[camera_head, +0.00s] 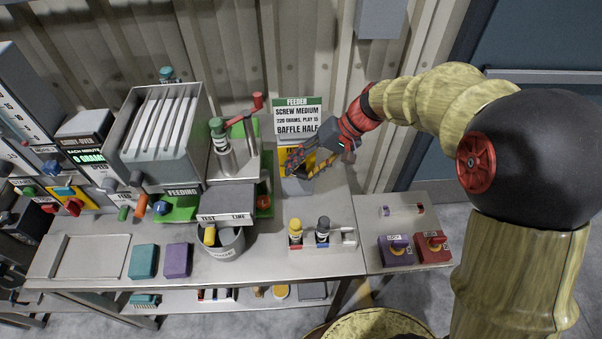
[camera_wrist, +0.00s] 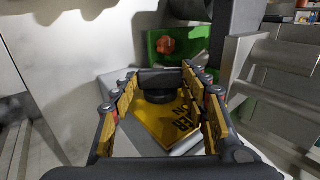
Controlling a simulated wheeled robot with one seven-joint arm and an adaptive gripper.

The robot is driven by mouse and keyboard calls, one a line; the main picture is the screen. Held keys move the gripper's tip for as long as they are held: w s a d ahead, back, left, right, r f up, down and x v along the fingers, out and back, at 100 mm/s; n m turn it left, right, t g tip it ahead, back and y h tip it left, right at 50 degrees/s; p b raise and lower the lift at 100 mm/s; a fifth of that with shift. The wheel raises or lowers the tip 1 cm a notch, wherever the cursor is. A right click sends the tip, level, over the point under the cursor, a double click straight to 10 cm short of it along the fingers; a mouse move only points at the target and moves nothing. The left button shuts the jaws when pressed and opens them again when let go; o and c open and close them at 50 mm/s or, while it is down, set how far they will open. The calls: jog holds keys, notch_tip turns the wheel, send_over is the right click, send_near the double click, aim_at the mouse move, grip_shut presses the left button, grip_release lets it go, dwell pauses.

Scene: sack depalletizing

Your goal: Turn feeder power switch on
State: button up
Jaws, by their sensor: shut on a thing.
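The feeder power switch is a yellow panel (camera_wrist: 180,122) with black lettering, partly readable, on a sloped grey box in the wrist view. A black knob (camera_wrist: 159,97) sits near its far edge. In the head view the yellow panel (camera_head: 287,156) is partly covered by my gripper (camera_head: 311,164), below the feeder sign. In the wrist view my gripper (camera_wrist: 160,80) has its two fingers on either side of the knob and is shut on it. The fingertips partly hide the knob, and I cannot read its on or off position.
A feeder sign (camera_head: 297,121) stands behind the switch. A press with a red handle (camera_head: 257,101) is to the left. A small tray (camera_head: 348,238) with yellow and black-topped items is in front.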

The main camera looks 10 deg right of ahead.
jog(key=y+b, duration=0.1)
jog(key=y, duration=0.1)
jog(key=f+y+b, duration=0.1)
jog(key=b, duration=0.1)
jog(key=d+y+b, duration=0.1)
jog(key=y+b, duration=0.1)
jog(key=shift+f+y, duration=0.25)
jog(key=shift+y, duration=0.05)
jog(key=y+b, duration=0.1)
jog(key=y, duration=0.1)
jog(key=y+b, duration=0.1)
jog(key=y, duration=0.1)
jog(key=shift+f+y, duration=0.35)
jog(key=shift+y, duration=0.05)
jog(key=shift+b, duration=0.3)
jog(key=o, duration=1.2)
jog(key=shift+c, duration=0.2)
jog(key=d, duration=1.2)
jog(key=shift+s, duration=0.2)
